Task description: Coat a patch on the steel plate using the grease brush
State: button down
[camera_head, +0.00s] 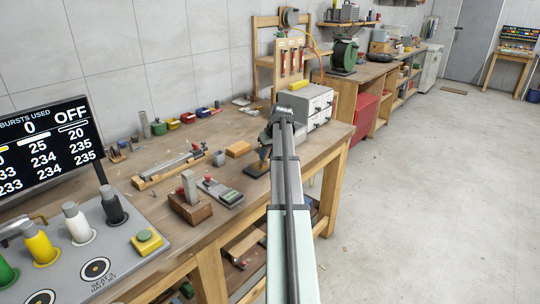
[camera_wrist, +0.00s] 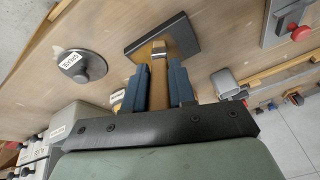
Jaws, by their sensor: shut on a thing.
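My gripper (camera_wrist: 160,78) is shut on the brown wooden handle of the grease brush (camera_wrist: 158,92), which stands between its two blue fingers in the wrist view. The brush's far end is over a dark square steel plate (camera_wrist: 185,38); I cannot tell whether it touches. In the head view the plate (camera_head: 254,172) lies on the workbench, just below my gripper (camera_head: 265,150), and the brush is mostly hidden by my arm. A round grey grease container (camera_wrist: 88,66) with a white label is left of the plate in the wrist view.
A tan block (camera_head: 238,149) lies beside the plate. A grey-and-red device (camera_head: 220,191) and a wooden block with a metal post (camera_head: 190,207) stand nearer. A grey drawer cabinet (camera_head: 312,105) is behind my gripper. Free bench top (camera_head: 150,157) shows at left.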

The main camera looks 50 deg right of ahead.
jog(key=shift+w+a, duration=0.1)
jog(key=shift+w, duration=2.95)
jog(key=shift+s+a+f, duration=0.1)
jog(key=shift+s+a, duration=0.05)
jog(key=shift+a, duration=0.4)
jog(key=shift+s+a, duration=0.15)
jog(key=shift+s, duration=3.5)
jog(key=shift+w+a, duration=0.2)
jog(key=shift+w, duration=1)
jog(key=shift+w+a, duration=0.2)
jog(key=shift+w, duration=1.05)
jog(key=shift+w+a, duration=0.2)
jog(key=shift+w, duration=1)
jog(key=shift+w+r, duration=0.1)
jog(key=shift+r, duration=0.1)
notch_tip(320, 180, up, 8)
